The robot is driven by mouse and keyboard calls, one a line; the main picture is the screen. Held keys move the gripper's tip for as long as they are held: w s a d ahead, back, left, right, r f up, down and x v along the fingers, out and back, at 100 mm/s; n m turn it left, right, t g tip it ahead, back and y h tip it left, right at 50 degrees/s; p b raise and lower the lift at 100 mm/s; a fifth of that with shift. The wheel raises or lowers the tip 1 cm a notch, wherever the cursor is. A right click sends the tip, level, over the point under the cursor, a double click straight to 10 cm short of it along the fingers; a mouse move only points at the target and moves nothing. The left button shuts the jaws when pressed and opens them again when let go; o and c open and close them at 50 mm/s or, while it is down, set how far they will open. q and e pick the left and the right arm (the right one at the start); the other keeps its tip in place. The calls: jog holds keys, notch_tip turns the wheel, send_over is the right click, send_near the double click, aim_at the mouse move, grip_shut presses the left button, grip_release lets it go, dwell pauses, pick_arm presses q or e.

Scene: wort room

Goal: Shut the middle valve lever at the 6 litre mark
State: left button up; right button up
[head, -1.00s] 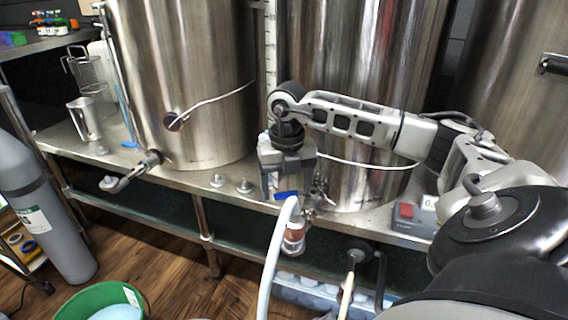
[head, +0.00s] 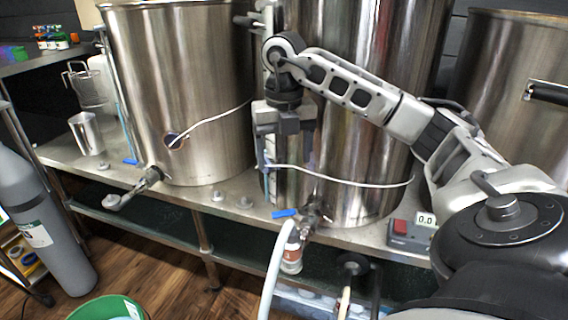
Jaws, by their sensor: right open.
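The middle valve (head: 313,213) is at the foot of the middle steel kettle (head: 355,130). Its blue lever (head: 284,213) sticks out to the left, roughly level. My right gripper (head: 284,150) is open and empty, pointing down above the lever and apart from it. An upright level gauge (head: 272,185) stands at the kettle's left side, partly hidden by my gripper; I cannot read its marks or liquid level. A pale hose (head: 275,265) runs down from below the valve. My left gripper is not in view.
A display box (head: 410,230) with a red button reads 0.0 on the bench at right. The left kettle (head: 185,90) has its own valve (head: 150,180). A white cable crosses the middle kettle's front. A green bucket (head: 105,308) stands on the floor, lower left.

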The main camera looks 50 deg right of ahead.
jog(key=shift+r, duration=1.2)
